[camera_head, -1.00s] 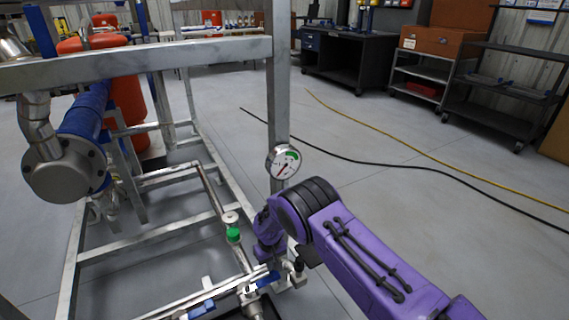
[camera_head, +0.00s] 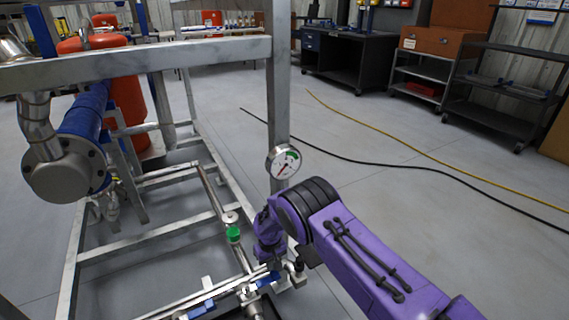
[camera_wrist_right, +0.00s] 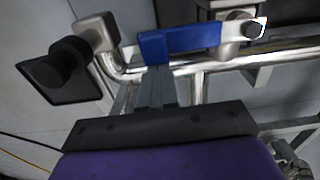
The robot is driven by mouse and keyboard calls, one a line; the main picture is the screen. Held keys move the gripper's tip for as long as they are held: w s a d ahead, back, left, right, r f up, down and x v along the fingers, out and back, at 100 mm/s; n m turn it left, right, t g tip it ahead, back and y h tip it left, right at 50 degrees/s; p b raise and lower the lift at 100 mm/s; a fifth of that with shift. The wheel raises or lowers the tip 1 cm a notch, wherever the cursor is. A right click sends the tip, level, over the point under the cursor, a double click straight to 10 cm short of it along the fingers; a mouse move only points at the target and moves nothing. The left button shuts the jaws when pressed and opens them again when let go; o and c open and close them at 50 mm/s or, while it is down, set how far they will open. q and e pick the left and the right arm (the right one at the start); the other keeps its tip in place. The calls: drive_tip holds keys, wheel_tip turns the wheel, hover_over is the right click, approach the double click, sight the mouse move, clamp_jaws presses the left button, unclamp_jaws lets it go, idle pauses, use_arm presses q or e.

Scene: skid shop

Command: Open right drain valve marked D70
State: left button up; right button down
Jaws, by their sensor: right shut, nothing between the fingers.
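A valve with a blue lever handle (camera_head: 266,280) sits low on the skid's pipework, at the bottom centre of the head view. In the right wrist view its blue handle (camera_wrist_right: 180,42) lies across the top, with a metal end near the valve body (camera_wrist_right: 232,45). My right gripper (camera_wrist_right: 157,72) is shut and empty. Its fingertips are at the left part of the blue handle, touching or very close. In the head view my right gripper (camera_head: 275,266) is partly hidden by its own wrist. No D70 mark is readable. My left gripper is not in view.
A second blue lever (camera_head: 202,309) lies to the left. A green-banded fitting (camera_head: 233,234) is on the pipe behind. A pressure gauge (camera_head: 283,162) hangs at the steel post (camera_head: 279,90). Black (camera_head: 370,163) and yellow (camera_head: 430,156) hoses cross the open floor.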

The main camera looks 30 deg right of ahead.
drive_tip(key=shift+s+d+r+p, duration=0.15)
drive_tip(key=shift+s+p, duration=0.9)
drive_tip(key=shift+p, duration=0.1)
drive_tip(key=shift+s, duration=0.1)
